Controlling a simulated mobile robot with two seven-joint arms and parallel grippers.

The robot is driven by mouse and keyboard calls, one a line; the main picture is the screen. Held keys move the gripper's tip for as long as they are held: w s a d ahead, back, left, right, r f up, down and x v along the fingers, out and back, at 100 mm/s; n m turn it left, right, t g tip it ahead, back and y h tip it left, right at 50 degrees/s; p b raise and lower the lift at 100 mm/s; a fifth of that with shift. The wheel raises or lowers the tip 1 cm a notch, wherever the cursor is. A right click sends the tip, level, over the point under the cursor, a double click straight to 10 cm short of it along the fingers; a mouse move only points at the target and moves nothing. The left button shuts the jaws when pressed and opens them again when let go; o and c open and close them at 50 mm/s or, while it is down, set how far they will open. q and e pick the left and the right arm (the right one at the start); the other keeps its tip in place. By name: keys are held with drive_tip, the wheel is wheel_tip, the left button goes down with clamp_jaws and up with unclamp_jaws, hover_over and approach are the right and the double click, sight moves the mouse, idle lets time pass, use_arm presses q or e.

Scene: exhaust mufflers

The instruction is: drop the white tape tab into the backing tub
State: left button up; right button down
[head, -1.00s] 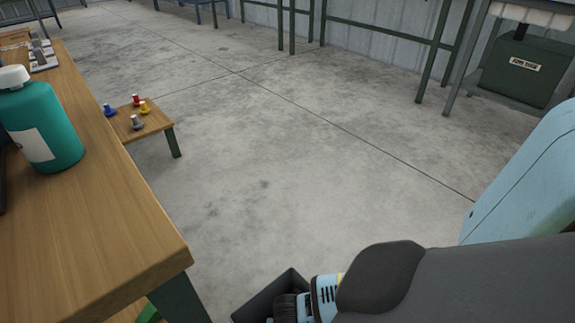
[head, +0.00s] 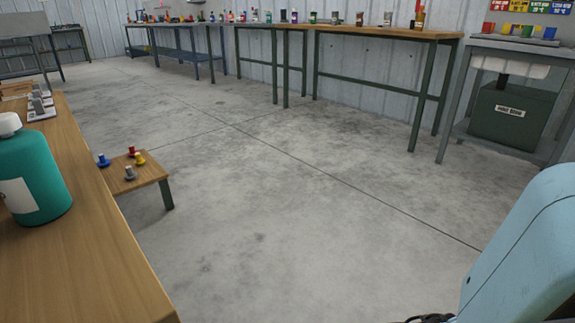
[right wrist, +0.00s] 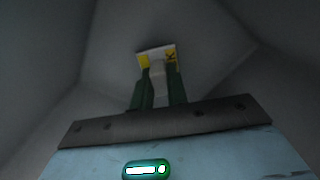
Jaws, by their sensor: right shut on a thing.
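In the right wrist view, my right gripper (right wrist: 160,68) has its green fingers shut on the white tape tab (right wrist: 155,50). The tab is small and white with yellow patches and a dark mark, and it sticks out past the fingertips. Dark grey walls surround the gripper, and they look like the inside of the backing tub (right wrist: 45,65). I cannot tell how far the tab is above the bottom. The tub does not show in the head view now. My left gripper is in neither current view.
A wooden bench (head: 85,235) with a teal bottle (head: 38,185) is at the left. A low stool (head: 140,173) holds small coloured pieces. Benches (head: 375,32) line the back wall, with a labelled green box (head: 512,120) at right. The concrete floor between is clear.

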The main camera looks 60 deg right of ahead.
drive_tip(key=c, duration=1.4)
unclamp_jaws()
wheel_tip(320, 180, up, 13)
drive_tip(key=p, duration=0.7)
drive_tip(key=shift+r, duration=0.15)
